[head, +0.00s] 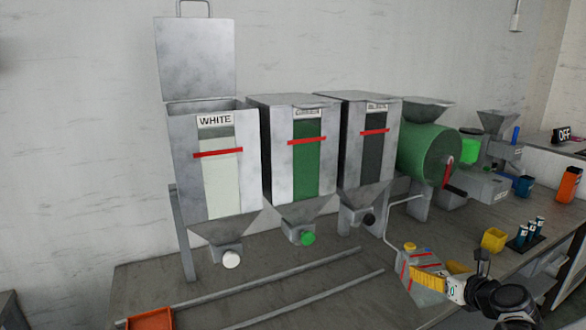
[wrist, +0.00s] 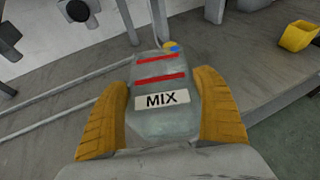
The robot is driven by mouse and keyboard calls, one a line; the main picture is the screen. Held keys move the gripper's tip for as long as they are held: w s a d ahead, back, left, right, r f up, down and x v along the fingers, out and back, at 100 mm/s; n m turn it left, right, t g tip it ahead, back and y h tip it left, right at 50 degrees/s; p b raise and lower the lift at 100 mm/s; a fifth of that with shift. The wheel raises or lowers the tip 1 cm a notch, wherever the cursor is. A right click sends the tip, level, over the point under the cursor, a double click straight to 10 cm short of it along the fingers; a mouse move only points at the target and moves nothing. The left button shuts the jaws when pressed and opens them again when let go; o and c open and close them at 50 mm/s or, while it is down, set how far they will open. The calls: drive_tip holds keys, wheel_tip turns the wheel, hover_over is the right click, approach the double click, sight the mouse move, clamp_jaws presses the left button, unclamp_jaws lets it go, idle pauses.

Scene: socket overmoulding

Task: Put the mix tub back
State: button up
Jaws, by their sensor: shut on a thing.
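The mix tub (wrist: 165,120) is a grey metal tub with a MIX label and two red stripes. It fills the middle of the wrist view, between the yellow-orange fingers of my gripper (wrist: 162,82), which is shut on it. In the head view the tub (head: 424,294) is at lower right, tilted, in front of the green drum machine. One yellow finger of my gripper (head: 432,279) lies across it there. I cannot tell whether the tub touches the bench. A small yellow and blue piece (wrist: 170,46) shows at its far end.
Three hoppers, white (head: 185,160), green (head: 283,165) and black (head: 352,150), stand along the wall. The green drum machine (head: 424,150) is right of them. Two rails (head: 300,300) cross the bench. A yellow cup (head: 494,240) and a rack of vials (head: 526,240) stand at right.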

drive_tip(key=s+a+r+n+y, duration=0.1)
drive_tip(key=s+a, duration=0.1)
drive_tip(key=a, duration=0.7)
drive_tip(key=s+a+r+n+y, duration=0.1)
drive_tip(key=s+a+r, duration=0.1)
drive_tip(key=a, duration=0.8)
drive_tip(key=shift+s+a+r+g+y, duration=0.2)
drive_tip(key=shift+s+g+y, duration=0.1)
drive_tip(key=shift+s, duration=0.25)
